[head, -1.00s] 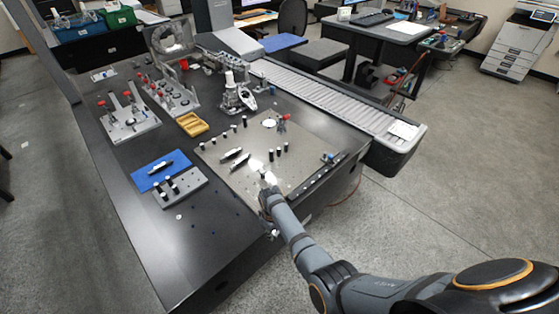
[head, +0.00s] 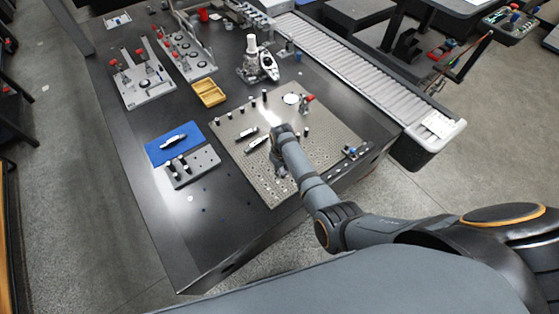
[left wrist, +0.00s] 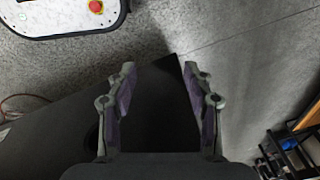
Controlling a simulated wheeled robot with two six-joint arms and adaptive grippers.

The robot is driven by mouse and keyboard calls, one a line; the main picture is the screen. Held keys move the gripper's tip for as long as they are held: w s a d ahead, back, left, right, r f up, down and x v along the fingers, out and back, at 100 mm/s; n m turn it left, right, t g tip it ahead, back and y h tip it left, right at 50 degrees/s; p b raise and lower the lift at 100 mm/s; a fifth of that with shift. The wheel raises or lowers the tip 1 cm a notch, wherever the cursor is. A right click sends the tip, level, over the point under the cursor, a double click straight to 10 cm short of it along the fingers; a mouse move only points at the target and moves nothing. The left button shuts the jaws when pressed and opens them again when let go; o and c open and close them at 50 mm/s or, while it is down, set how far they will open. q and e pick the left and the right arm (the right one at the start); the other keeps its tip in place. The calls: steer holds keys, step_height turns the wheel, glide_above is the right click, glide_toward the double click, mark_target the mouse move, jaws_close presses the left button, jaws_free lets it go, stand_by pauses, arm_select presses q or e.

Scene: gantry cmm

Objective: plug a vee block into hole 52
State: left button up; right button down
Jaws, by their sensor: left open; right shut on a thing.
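A grey plate with a grid of holes (head: 235,152) lies on the dark table. Hole 52 cannot be picked out, as its numbers are too small to read. My right gripper (head: 281,171) points down low over the plate's front middle. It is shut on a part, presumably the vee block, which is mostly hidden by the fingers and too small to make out. Whether the part touches the plate I cannot tell. My left gripper (left wrist: 160,72) is open and empty in the left wrist view, above the floor and a dark surface. It is not in the head view.
Several dark posts stand on the plate, with two silvery pieces (head: 257,143) left of my right arm. A blue mat (head: 155,152), a grey block with dark pegs (head: 207,160) and a yellow tray (head: 209,93) lie to the left. A roller conveyor (head: 350,75) runs along the right.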

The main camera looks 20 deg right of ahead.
mark_target(282, 188)
arm_select(q)
steer(key=s+f+g, duration=0.1)
steer(key=s+f, duration=0.1)
steer(key=s, duration=0.6)
arm_select(e)
steer(key=shift+s+a+b, duration=0.15)
steer(key=shift+s+b, duration=0.3)
steer(key=shift+s, duration=0.2)
arm_select(q)
steer(key=w+f+b, duration=0.1)
steer(key=w+b, duration=0.1)
steer(key=w, duration=0.4)
arm_select(e)
steer(key=f, duration=0.1)
steer(key=w+f, duration=0.1)
steer(key=shift+f, duration=0.35)
steer(key=shift+s+f+b, duration=0.15)
steer(key=shift+f+b, duration=0.05)
steer(key=shift+b, duration=0.2)
steer(key=shift+f+b, duration=0.75)
steer(key=shift+b, duration=0.15)
steer(key=shift+f+b, duration=1.05)
steer(key=shift+b, duration=0.1)
steer(key=shift+r, duration=0.15)
arm_select(q)
steer(key=f, duration=0.1)
steer(key=s+f, duration=0.1)
steer(key=f, duration=0.3)
steer(key=shift+s+a, duration=0.2)
steer(key=shift+s, duration=0.2)
